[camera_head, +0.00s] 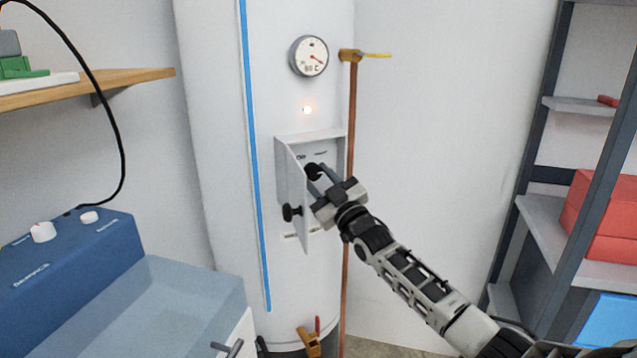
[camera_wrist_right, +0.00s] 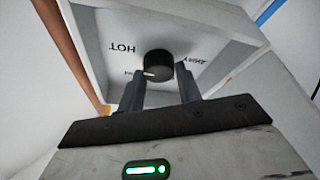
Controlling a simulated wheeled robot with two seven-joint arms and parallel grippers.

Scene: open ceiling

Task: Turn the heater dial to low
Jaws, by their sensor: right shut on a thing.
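The white water heater (camera_head: 225,130) stands in the middle of the head view. Its small control box (camera_head: 312,136) has its door (camera_head: 297,205) swung open, with a black knob on it. The black dial (camera_head: 312,171) sits inside the box; in the wrist view the dial (camera_wrist_right: 158,64) shows a white mark pointing left, towards partly hidden lettering. "HOT" and another word appear upside down. My right gripper (camera_head: 320,174) reaches into the box, and its fingers (camera_wrist_right: 159,78) are shut on the dial from both sides. My left gripper is not in view.
A round gauge (camera_head: 309,56) and a lit lamp (camera_head: 307,110) are above the box. A copper pipe (camera_head: 351,120) runs close to its right. A blue machine (camera_head: 70,250) is at lower left, a shelf rack (camera_head: 540,210) with red boxes (camera_head: 590,215) at right.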

